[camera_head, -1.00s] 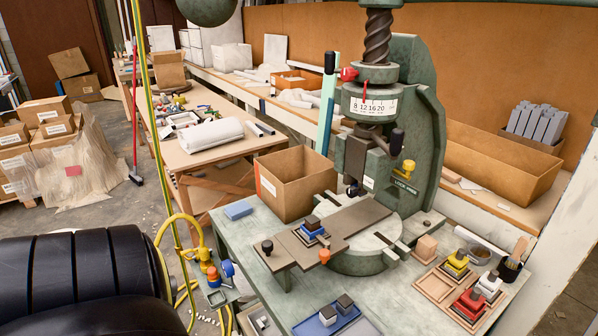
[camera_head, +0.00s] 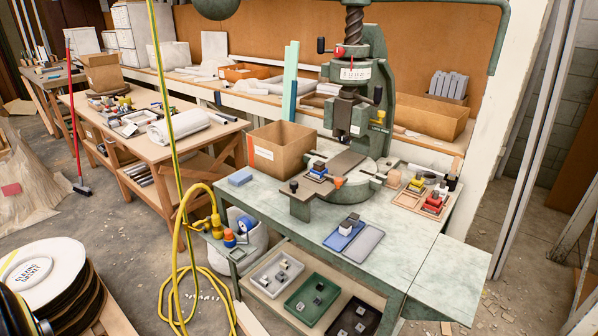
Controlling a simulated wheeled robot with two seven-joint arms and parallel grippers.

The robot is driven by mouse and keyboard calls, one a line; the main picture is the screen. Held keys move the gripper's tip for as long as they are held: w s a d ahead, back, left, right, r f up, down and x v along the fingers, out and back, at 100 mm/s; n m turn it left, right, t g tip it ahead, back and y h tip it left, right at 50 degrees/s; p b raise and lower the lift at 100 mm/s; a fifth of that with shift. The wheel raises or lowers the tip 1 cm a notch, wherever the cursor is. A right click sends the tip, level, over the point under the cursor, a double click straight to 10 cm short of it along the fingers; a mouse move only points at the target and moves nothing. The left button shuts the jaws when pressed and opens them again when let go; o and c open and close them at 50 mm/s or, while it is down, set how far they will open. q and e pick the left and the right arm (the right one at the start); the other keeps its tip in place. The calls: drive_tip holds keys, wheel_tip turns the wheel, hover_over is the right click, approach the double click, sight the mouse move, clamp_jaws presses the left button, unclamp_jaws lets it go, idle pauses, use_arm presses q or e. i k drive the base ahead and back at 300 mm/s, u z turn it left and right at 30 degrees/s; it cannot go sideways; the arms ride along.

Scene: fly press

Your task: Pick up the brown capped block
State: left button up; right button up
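A small light-brown block (camera_head: 394,178) stands on the press table (camera_head: 290,218), right of the press and behind the wooden tray (camera_head: 407,200). It is small here, and I cannot make out a separate cap on it. A yellow block (camera_head: 417,183) and a red block (camera_head: 432,205) with dark tops are near it at the trays. A blue block with a dark top (camera_head: 318,170) sits on the plate of the press. Neither of my grippers is in view.
The green fly press (camera_head: 376,110) stands on the table with a cardboard box (camera_head: 281,150) left of it. Bins with small blocks (camera_head: 312,298) fill the lower shelf. A yellow hose (camera_head: 183,240) hangs left of the table.

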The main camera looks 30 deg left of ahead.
sight(319, 166)
drive_tip(key=u, duration=1.4)
